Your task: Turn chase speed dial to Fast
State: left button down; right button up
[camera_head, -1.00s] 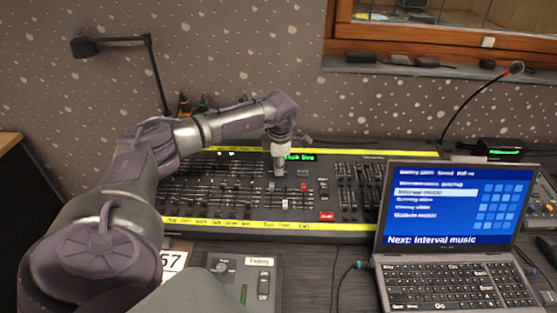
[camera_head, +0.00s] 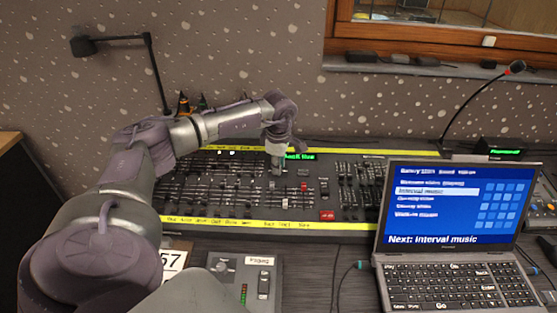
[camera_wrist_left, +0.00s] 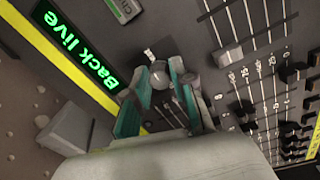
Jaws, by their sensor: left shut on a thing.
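The lighting desk (camera_head: 345,229) is a long dark console with rows of faders and yellow strips. My left gripper (camera_head: 276,170) points down onto its middle, just beside the green "Back live" display (camera_head: 300,156). In the left wrist view, the teal-padded fingers of my left gripper (camera_wrist_left: 158,92) are shut on a small round grey dial (camera_wrist_left: 160,77). A small pale label shows beside the dial, too small to read. The dial's pointer cannot be made out. In the head view the gripper hides the dial. My right gripper is not in view.
Faders (camera_wrist_left: 255,95) stand close beside the gripper. A red button (camera_head: 327,215) lies front right of it. A laptop (camera_head: 450,205) stands at the right, with a gooseneck microphone (camera_head: 515,67) behind. A small control box (camera_head: 245,280) sits in front of the desk.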

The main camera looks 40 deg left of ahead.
pick_arm(q)
jog(key=shift+r, duration=0.1)
jog(key=c, duration=1)
grip_release()
jog(key=shift+o, duration=0.2)
notch_tip(320, 180, up, 12)
jog(key=s+d, duration=0.1)
jog(key=shift+s, duration=0.2)
